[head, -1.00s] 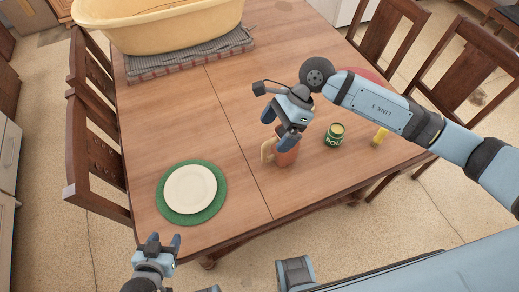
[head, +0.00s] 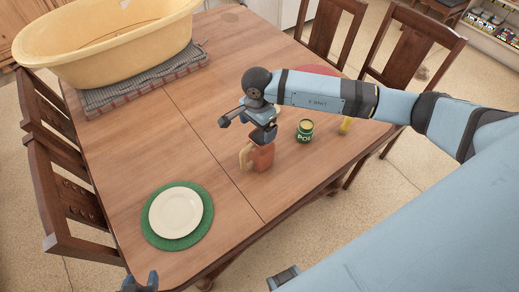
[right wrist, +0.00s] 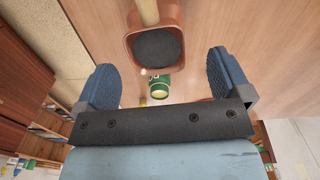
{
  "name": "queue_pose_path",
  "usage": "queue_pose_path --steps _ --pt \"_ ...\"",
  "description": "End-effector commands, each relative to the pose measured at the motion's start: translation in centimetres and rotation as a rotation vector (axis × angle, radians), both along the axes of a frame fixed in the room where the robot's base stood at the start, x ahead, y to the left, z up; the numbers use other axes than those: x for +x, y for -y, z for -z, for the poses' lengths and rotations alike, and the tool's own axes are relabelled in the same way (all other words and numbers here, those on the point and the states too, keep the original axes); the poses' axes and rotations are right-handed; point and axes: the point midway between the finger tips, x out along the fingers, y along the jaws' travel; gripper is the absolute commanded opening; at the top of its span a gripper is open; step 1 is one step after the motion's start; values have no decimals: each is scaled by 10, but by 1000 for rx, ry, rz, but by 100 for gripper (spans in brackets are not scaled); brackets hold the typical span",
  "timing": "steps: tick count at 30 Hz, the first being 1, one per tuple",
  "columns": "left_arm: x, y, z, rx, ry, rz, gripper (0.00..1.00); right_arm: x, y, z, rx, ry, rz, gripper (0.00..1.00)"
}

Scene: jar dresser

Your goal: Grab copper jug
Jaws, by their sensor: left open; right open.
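The copper jug (head: 264,160) stands upright on the wooden table, with its tan handle on the left side in the head view. My right gripper (head: 262,136) points down right above it and hides part of its top. In the right wrist view the jug (right wrist: 155,48) shows its dark round mouth, ahead of and between the open fingers (right wrist: 163,66), with no visible contact. My left gripper (head: 139,283) is at the bottom edge of the head view, partly cut off and empty, near the table's front edge.
A green can (head: 305,130) stands right of the jug, with a small yellow item (head: 345,125) beyond it. A cream plate (head: 176,212) lies on a green mat (head: 152,236) at left. A large yellow tub (head: 110,50) sits at the back. Chairs surround the wooden table (head: 150,140).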

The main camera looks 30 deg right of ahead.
Motion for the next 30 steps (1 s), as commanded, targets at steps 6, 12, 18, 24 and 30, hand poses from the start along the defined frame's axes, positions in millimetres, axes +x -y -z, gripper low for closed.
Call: queue_pose_path --steps 6,12,18,24,30 --pt "0 -1 -10 2 0 -1 53 -5 -1 21 0 -3 2 96" --pt "0 -2 -15 3 1 -1 53 -7 -2 48 0 -2 2 96" --pt "0 -2 -15 3 0 -1 53 -6 -2 54 1 2 0 96" --pt "0 -2 -15 3 0 -1 53 -6 -2 54 1 1 0 73" --pt "0 -2 -15 3 0 -1 53 -6 -2 53 1 1 1 27"
